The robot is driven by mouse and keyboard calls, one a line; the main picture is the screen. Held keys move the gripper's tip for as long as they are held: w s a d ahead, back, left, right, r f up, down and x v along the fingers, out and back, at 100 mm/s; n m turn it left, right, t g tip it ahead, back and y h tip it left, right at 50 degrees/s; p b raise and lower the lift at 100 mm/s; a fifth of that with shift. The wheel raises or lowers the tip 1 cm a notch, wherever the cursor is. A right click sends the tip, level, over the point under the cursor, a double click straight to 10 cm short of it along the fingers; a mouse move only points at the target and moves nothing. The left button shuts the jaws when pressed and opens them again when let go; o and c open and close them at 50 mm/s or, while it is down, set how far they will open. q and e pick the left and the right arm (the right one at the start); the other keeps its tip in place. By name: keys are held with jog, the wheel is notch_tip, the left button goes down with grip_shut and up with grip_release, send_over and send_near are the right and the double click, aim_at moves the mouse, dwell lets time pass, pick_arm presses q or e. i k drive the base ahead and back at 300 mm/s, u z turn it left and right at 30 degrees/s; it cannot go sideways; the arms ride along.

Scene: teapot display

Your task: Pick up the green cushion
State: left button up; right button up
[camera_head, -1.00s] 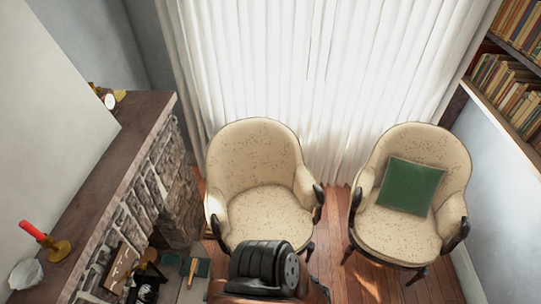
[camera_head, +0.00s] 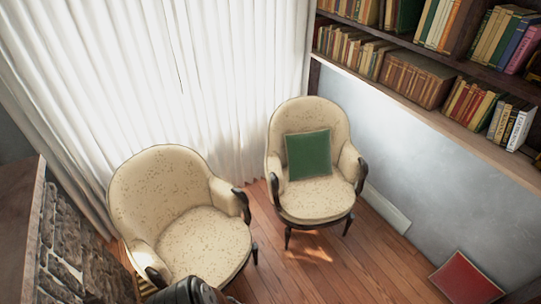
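The green cushion (camera_head: 309,155) is square and stands upright against the backrest of the right-hand cream armchair (camera_head: 316,200). Nothing covers it.
A second cream armchair (camera_head: 189,225) stands empty at the left front. A stone fireplace (camera_head: 62,255) is at the left edge. Bookshelves (camera_head: 440,115) line the right wall. A red cushion (camera_head: 465,279) is at the lower right. Bare wooden floor (camera_head: 345,268) lies before the right-hand armchair.

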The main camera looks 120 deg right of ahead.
aim_at(309, 154)
jog(key=z, duration=4.35)
